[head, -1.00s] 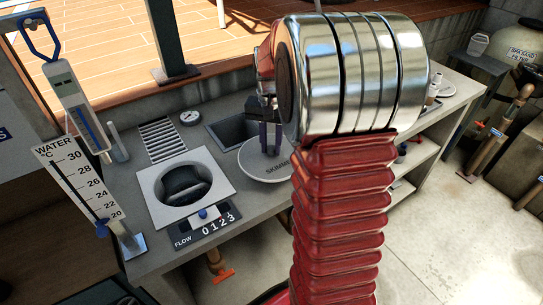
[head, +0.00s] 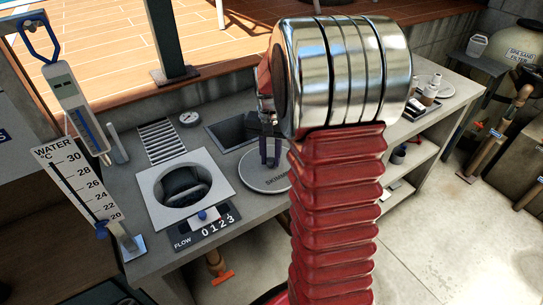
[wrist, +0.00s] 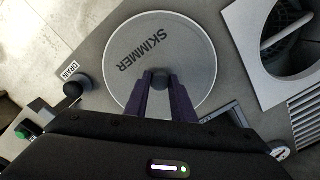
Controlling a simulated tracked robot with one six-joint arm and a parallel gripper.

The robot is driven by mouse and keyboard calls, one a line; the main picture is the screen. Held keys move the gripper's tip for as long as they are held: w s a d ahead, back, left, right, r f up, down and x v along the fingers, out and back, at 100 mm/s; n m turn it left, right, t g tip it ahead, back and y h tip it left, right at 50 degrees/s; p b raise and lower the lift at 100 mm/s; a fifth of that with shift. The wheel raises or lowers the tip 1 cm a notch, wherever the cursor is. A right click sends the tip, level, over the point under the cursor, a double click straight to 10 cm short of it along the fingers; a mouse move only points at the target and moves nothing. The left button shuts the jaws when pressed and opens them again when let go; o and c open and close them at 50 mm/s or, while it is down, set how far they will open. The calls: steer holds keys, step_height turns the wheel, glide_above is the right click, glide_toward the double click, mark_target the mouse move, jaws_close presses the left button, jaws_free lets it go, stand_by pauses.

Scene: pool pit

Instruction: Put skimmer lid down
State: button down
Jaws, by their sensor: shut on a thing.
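The skimmer lid (head: 256,178) is a round grey disc marked SKIMMER, partly hidden behind my arm in the head view. In the wrist view the lid (wrist: 190,42) lies flat below my gripper, over the grey counter. My gripper (wrist: 160,83) is shut on the lid's small dark central knob. In the head view my gripper (head: 269,160) points down at the lid. The lid looks level and very close to the counter top; I cannot tell whether it touches.
The square skimmer opening (head: 185,188) with a basket inside is left of the lid. A dark rectangular recess (head: 232,130) lies behind it. A flow counter (head: 207,228) sits at the front edge. A black knob by the DRAIN label (wrist: 76,90) is close to the lid.

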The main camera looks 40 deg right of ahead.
mark_target(271, 160)
steer(key=c, duration=1.5)
jaws_free()
steer(key=shift+f, duration=0.1)
step_height(271, 160, up, 12)
steer(key=shift+r, duration=0.1)
